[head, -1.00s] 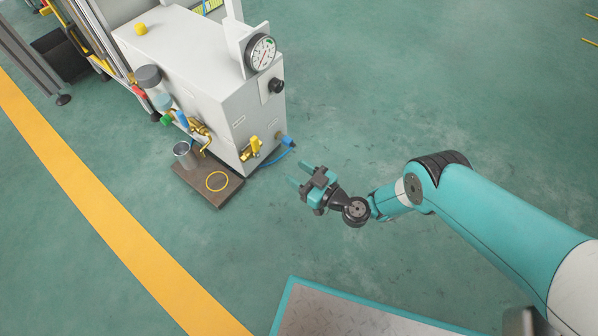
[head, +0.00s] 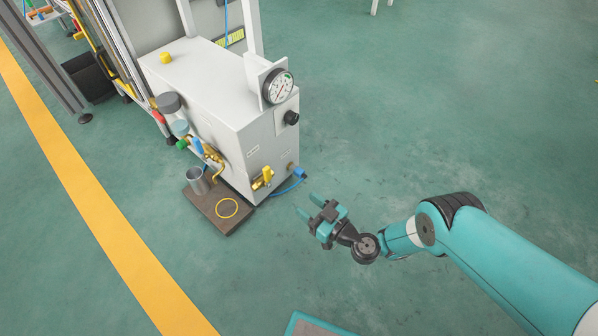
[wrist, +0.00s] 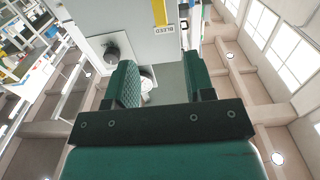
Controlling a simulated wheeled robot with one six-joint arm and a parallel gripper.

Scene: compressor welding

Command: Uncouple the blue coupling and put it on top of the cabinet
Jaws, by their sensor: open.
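The blue coupling (head: 300,173) sits low at the right corner of the white cabinet (head: 215,95), with a blue hose running from it along the floor. A yellow cap (head: 165,57) lies on the cabinet's flat top. My gripper (head: 309,207) is in front of that corner, a little right of and nearer than the coupling, apart from it. Its jaws are open and empty, pointing toward the cabinet. In the wrist view my gripper (wrist: 160,85) shows two green pads spread apart, with the cabinet face beyond. I cannot make out the coupling in the wrist view.
A pressure gauge (head: 277,87) stands on the cabinet's near end. A yellow-handled valve (head: 263,178) sticks out left of the coupling. A metal cup (head: 197,181) and a yellow ring (head: 227,208) are on a brown board. The floor right of the cabinet is clear.

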